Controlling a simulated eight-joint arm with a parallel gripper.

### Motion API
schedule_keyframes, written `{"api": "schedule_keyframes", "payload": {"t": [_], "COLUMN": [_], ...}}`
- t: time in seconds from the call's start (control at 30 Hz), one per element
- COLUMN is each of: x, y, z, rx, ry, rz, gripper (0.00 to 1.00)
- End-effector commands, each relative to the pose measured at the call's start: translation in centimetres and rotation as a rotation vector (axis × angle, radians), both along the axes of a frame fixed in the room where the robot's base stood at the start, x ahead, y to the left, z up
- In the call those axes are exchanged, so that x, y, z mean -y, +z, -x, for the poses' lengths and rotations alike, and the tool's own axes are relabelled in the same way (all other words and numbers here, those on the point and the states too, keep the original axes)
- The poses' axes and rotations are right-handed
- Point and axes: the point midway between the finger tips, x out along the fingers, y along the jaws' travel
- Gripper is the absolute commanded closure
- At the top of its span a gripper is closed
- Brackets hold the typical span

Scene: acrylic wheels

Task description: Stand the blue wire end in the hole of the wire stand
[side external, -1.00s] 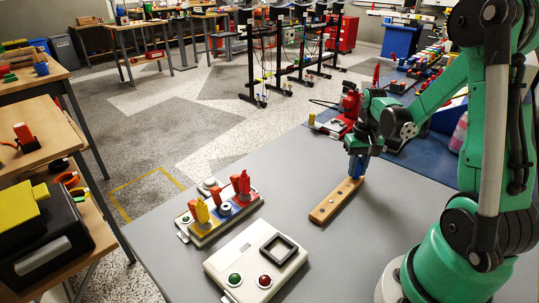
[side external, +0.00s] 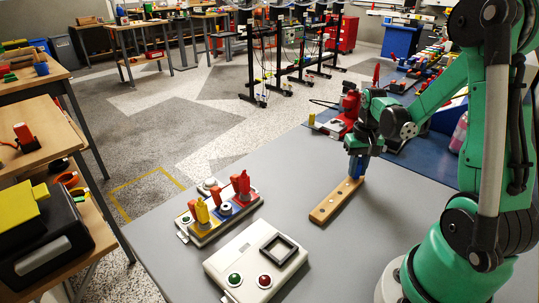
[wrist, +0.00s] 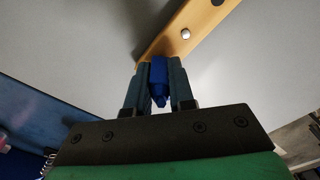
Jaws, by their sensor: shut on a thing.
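My gripper (side external: 357,174) points down over the far end of a wooden bar with holes (side external: 323,215), which looks like the wire stand. It is shut on the blue wire end (wrist: 158,72), held between both fingers. The blue wire end also shows below the fingers in the side view (side external: 358,170), at the bar's far end. In the wrist view, the wooden bar (wrist: 205,22) runs from the fingertips to the upper right, with a shiny round spot and a dark hole. I cannot tell whether the wire end's tip sits in a hole; the fingers hide it.
A coloured panel (side external: 210,228) with upright red, orange and yellow pieces stands left of the bar. A pale box (side external: 250,265) with green and red buttons lies in front. A red device (side external: 345,115) stands behind my gripper. The grey table between is clear.

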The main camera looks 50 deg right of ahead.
Motion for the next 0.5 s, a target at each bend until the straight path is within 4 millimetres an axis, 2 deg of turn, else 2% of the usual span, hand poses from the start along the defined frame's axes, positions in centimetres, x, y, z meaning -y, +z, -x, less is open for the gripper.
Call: {"api": "schedule_keyframes", "payload": {"t": [0.2,0.23,0.33,0.37,0.5], "x": [0.0,0.0,0.0,0.0,0.0], "y": [0.0,0.0,0.0,0.0,0.0], "z": [0.0,0.0,0.0,0.0,0.0], "rx": [0.0,0.0,0.0,0.0,0.0], "ry": [0.0,0.0,0.0,0.0,0.0], "rz": [0.0,0.0,0.0,0.0,0.0], "gripper": [1.0,0.76,0.47,0.45,0.45]}}
